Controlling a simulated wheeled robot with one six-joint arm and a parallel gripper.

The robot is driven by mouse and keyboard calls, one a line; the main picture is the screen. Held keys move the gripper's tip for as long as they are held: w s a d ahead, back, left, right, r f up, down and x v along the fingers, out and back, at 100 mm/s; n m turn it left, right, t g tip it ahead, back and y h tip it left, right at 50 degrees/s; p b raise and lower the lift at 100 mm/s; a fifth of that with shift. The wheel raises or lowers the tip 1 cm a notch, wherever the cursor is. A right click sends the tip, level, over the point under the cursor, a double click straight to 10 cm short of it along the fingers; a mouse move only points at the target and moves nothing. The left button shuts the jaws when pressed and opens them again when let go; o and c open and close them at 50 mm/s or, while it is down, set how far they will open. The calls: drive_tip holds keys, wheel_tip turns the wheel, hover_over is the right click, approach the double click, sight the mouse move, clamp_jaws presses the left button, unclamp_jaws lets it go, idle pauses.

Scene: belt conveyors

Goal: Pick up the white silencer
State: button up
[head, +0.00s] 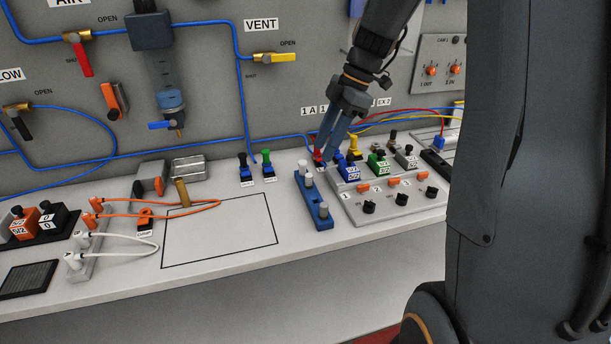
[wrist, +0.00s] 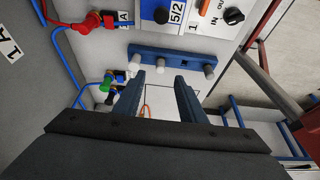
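The white silencer (head: 303,166) stands upright at the wall end of a blue rack (head: 314,197). In the wrist view the white silencer (wrist: 134,63) is at the left part of the blue rack (wrist: 184,63). Two grey silencers stand in the same rack, one beside the white one and one (head: 323,210) at the front end. My gripper (head: 327,153) is open and empty, pointing down near the rack's wall end. In the wrist view the fingertips (wrist: 160,75) are apart, with the white silencer just left of them, not between them.
A valve panel (head: 385,200) with blue, green and black valves and knobs stands right of the rack. Black and green fittings (head: 266,164) stand to the left. Blue, red and yellow hoses run behind. A bare outlined area (head: 220,235) lies left of the rack.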

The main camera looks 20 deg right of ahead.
sight(309, 174)
drive_tip(key=p+x, duration=0.1)
drive_tip(key=x, duration=0.2)
drive_tip(key=p+x, duration=0.1)
drive_tip(key=x, duration=0.2)
drive_tip(key=shift+s+a+p, duration=0.1)
drive_tip(key=shift+a+p, duration=0.2)
drive_tip(key=shift+a, duration=0.2)
drive_tip(key=shift+a+f, duration=0.15)
drive_tip(key=shift+f, duration=0.4)
clamp_jaws()
